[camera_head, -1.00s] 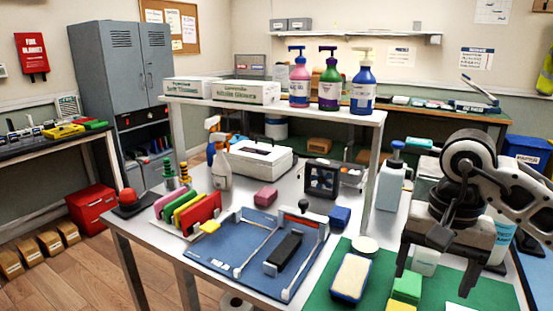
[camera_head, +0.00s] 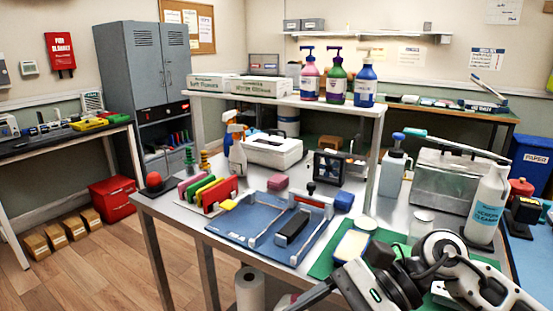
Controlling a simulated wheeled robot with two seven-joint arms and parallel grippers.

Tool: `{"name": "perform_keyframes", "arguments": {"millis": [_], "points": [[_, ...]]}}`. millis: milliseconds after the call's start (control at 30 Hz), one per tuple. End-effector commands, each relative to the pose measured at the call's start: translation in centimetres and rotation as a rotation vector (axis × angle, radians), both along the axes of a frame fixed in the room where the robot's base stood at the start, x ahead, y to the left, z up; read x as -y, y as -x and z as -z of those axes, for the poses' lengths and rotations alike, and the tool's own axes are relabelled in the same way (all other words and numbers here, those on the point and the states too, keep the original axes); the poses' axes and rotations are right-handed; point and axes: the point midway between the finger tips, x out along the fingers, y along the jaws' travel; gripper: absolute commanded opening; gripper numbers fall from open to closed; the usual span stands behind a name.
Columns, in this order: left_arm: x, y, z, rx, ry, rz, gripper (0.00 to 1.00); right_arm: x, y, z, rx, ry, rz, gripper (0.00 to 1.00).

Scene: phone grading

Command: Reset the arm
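My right arm enters at the lower right, in front of the table. Its gripper (camera_head: 318,297) points left at the bottom edge. One dark finger shows and the rest is cut off or hidden, so its opening cannot be told. My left gripper is out of view. A black phone-like block (camera_head: 291,228) lies in the blue tray (camera_head: 240,236) with metal rails, apart from my arm.
Coloured folders (camera_head: 208,192) and a red dome button (camera_head: 153,182) stand at the table's left. Pump bottles (camera_head: 334,84) stand on the raised shelf. A paper roll (camera_head: 250,290) is below.

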Motion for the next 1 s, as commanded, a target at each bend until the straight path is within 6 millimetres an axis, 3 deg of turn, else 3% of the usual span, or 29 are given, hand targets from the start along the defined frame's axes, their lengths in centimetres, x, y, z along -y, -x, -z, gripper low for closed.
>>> {"name": "perform_keyframes", "arguments": {"millis": [33, 100, 200, 267, 367, 400, 500, 533, 600, 733, 833, 1000], "points": [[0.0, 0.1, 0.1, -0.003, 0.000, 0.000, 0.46, -2.3, 1.1, -1.0, -0.192, -0.160, 0.083, 0.77], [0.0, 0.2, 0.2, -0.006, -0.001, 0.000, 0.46, -4.2, 1.1, -3.2, -0.505, -0.383, 0.223, 0.77], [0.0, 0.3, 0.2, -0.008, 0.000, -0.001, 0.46, -4.0, -1.0, -5.1, -1.013, -0.675, 0.425, 0.77], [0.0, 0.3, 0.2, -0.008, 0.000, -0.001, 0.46, -2.7, -2.9, -4.6, -1.340, -0.836, 0.541, 0.77], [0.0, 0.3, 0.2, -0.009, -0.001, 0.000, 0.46, 0.9, -5.6, -0.5, -1.910, -1.094, 0.723, 0.77], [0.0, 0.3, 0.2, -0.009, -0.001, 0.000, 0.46, 2.5, -6.1, 2.2, -2.139, -1.192, 0.789, 0.77], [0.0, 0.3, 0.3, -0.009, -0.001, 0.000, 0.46, 5.5, -5.2, 9.1, -2.616, -1.406, 0.913, 0.77], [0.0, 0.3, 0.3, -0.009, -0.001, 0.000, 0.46, 6.2, -4.6, 11.0, 2.564, 1.372, -0.883, 0.77], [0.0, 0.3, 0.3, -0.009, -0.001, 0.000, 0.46, 7.4, -2.5, 15.2, 2.333, 1.242, -0.779, 0.77], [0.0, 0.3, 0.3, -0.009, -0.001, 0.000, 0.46, 8.4, 1.6, 20.4, 2.016, 1.081, -0.644, 0.77], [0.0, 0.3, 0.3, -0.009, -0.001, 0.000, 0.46, 8.6, 3.8, 22.6, 1.871, 1.013, -0.586, 0.77], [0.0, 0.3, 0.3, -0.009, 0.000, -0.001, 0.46, 8.7, 4.9, 23.5, 1.803, 0.981, -0.558, 0.77]]}}
